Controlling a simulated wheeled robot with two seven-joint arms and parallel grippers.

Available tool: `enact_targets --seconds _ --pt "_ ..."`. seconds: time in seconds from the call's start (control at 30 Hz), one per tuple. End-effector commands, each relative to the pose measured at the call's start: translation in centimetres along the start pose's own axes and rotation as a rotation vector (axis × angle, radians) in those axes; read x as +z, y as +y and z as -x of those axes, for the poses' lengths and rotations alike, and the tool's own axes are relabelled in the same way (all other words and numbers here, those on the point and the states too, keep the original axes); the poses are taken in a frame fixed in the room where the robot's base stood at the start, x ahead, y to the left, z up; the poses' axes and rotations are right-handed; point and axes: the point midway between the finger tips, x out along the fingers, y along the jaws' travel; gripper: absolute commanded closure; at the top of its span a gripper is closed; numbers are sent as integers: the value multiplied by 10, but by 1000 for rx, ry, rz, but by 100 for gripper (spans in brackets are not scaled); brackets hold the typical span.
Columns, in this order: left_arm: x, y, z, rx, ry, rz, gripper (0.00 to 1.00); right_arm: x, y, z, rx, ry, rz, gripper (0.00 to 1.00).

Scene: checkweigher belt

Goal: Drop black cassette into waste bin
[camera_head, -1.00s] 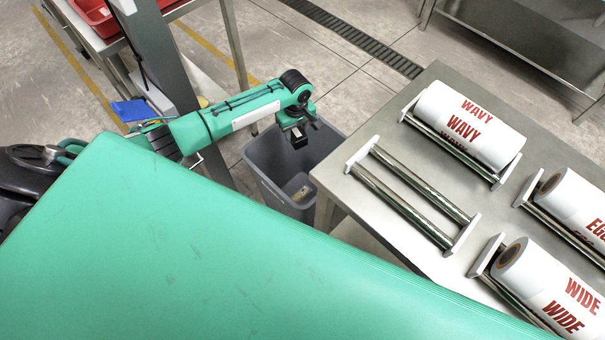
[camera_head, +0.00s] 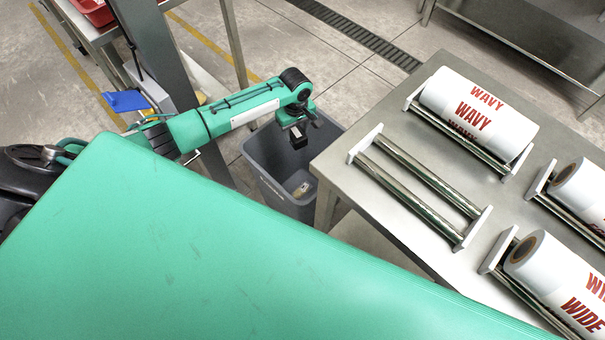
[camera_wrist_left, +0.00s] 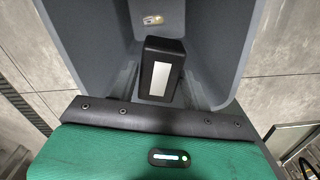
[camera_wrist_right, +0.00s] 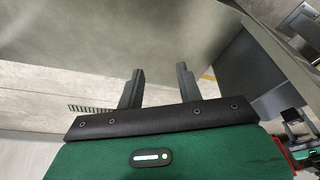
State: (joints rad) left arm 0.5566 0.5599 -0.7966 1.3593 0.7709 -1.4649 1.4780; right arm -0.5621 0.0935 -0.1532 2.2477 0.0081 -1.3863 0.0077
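The black cassette (camera_head: 299,138) is a small dark block held below my left gripper (camera_head: 297,124). In the left wrist view the cassette (camera_wrist_left: 161,70) has a pale label and sits between the fingers, which blend into the dark background. The grey waste bin (camera_head: 268,176) stands on the floor below, and the cassette is over its opening. The bin's inner wall (camera_wrist_left: 215,40) fills much of the left wrist view. My right gripper (camera_wrist_right: 158,82) shows only in its own wrist view, with its fingers apart and nothing between them.
A small pale item (camera_head: 302,189) lies inside the bin. A steel table (camera_head: 340,190) with roller cradles and white printed rolls (camera_head: 478,112) stands close to the right of the bin. A large green surface (camera_head: 220,260) fills the foreground. A metal post (camera_head: 160,60) stands behind my left arm.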

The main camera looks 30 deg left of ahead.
Motion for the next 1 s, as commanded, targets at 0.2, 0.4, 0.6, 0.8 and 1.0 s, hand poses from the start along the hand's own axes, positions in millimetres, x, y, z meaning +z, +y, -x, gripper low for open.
enact_targets --seconds 0.2,0.4,0.6,0.8,1.0 --pt "0 0 0 0 0 0 31 0 0 0 0 0 1 64" --pt "0 0 2 0 0 0 31 -1 0 0 1 1 1 64" --pt "0 0 28 2 1 0 31 1 0 -6 0 -7 0 64" --pt "0 1 76 4 1 -1 31 8 -1 -29 -2 -37 -1 64" --pt "0 0 115 3 2 -1 31 13 -1 -42 -2 -52 0 64"
